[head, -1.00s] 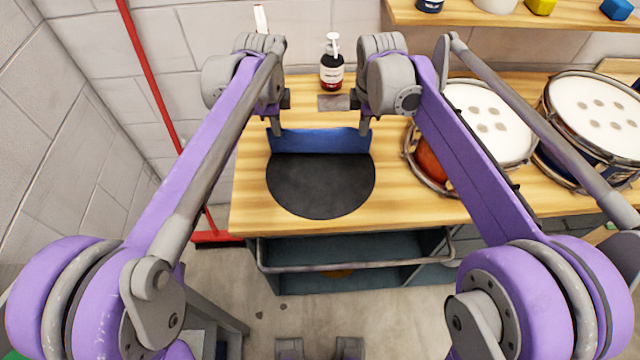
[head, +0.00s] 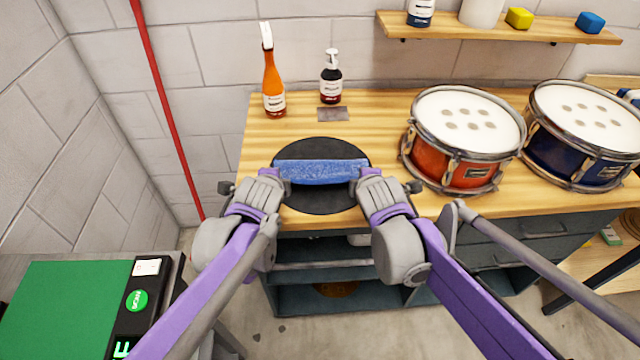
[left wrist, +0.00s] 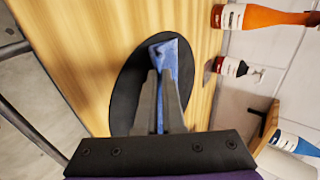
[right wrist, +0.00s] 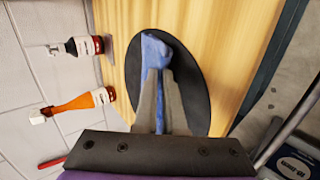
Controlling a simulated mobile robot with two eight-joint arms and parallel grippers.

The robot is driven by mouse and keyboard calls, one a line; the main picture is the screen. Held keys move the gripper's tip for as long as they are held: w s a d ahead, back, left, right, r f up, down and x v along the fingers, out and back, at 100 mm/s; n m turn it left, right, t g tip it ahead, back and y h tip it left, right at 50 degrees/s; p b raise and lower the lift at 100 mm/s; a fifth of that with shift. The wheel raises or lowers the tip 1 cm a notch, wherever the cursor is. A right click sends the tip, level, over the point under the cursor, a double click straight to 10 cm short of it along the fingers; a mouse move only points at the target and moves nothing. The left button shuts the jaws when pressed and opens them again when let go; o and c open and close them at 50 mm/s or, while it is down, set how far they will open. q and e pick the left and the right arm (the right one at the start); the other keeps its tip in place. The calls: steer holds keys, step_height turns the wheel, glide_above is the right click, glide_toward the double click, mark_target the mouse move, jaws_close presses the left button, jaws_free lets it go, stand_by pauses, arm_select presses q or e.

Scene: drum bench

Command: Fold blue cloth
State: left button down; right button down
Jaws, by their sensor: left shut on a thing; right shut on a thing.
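The blue cloth (head: 322,171) is a narrow band stretched left to right between my two grippers, over the round black mat (head: 320,206). My left gripper (head: 276,172) is shut on the cloth's left end. My right gripper (head: 365,172) is shut on its right end. The left wrist view shows the cloth (left wrist: 170,55) between the fingers, running away over the mat. The right wrist view shows the cloth (right wrist: 155,50) likewise pinched. I cannot tell whether its underside touches the mat.
An orange spray bottle (head: 273,85) and a dark pump bottle (head: 331,80) stand behind the mat. A red drum (head: 463,165) and a blue drum (head: 585,165) stand to the right. A small grey plate (head: 333,114) lies behind the mat. Bare wood shows left of the mat.

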arm_select(q)
steer(key=shift+s+f+t, duration=0.1)
steer(key=shift+f+t, duration=0.3)
steer(key=shift+t, duration=0.1)
arm_select(e)
steer(key=shift+s+f+t, duration=0.15)
steer(key=shift+f+t, duration=0.25)
steer(key=shift+f, duration=0.05)
arm_select(q)
steer(key=c, duration=0.7)
jaws_free()
arm_select(e)
steer(key=c, duration=0.7)
jaws_free()
arm_select(q)
steer(key=shift+r, duration=0.1)
arm_select(e)
steer(key=shift+r, duration=0.15)
